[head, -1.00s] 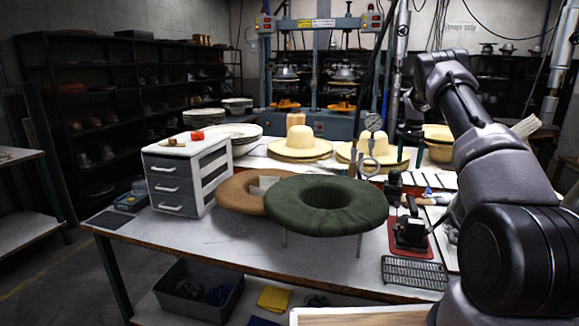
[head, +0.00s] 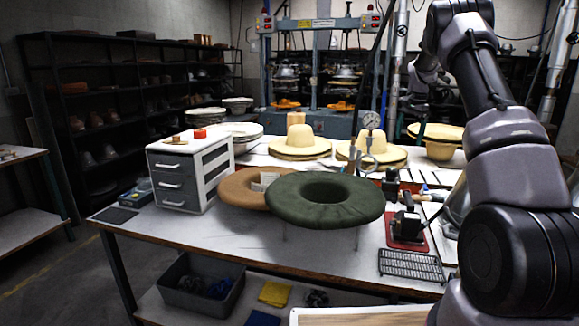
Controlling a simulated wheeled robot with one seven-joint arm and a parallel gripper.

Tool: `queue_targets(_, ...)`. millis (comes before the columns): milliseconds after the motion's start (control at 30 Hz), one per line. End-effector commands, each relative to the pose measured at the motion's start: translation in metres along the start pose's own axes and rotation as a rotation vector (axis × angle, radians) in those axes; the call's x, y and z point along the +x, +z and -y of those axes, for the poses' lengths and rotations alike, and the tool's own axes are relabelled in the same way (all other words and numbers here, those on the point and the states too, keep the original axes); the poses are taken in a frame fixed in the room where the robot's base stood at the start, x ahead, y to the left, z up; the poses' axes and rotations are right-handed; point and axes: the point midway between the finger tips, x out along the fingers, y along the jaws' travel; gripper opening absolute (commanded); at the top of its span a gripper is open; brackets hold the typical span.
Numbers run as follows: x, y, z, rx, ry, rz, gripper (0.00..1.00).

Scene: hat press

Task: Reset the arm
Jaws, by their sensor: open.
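My arm (head: 515,150) rises along the right side, bends near the top edge and comes down again on its far side. My gripper (head: 416,98) is small and dark below that bend, partly lost against the dark shelves behind. It appears empty, above the back right of the workbench and clear of the hats. Its fingertips are hard to make out.
The workbench (head: 250,262) bears a green ring cushion (head: 285,205), a tan ring (head: 232,190), a drawer unit (head: 176,180), straw hats (head: 300,142) and a small black device (head: 407,226) on a red base. A hat press (head: 318,75) stands behind.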

Motion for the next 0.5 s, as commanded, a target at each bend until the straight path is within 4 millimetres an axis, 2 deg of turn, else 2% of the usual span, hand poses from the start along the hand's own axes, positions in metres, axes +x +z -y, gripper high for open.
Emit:
queue_targets(33,-0.018,0.008,-0.001,-0.011,-0.019,-0.006,0.95)
queue_targets(167,-0.066,0.038,-0.009,-0.052,-0.070,-0.021,0.95)
queue_targets(300,-0.121,0.084,-0.026,-0.114,-0.135,-0.041,0.95)
queue_targets(500,-0.182,0.156,-0.060,-0.214,-0.220,-0.080,0.95)
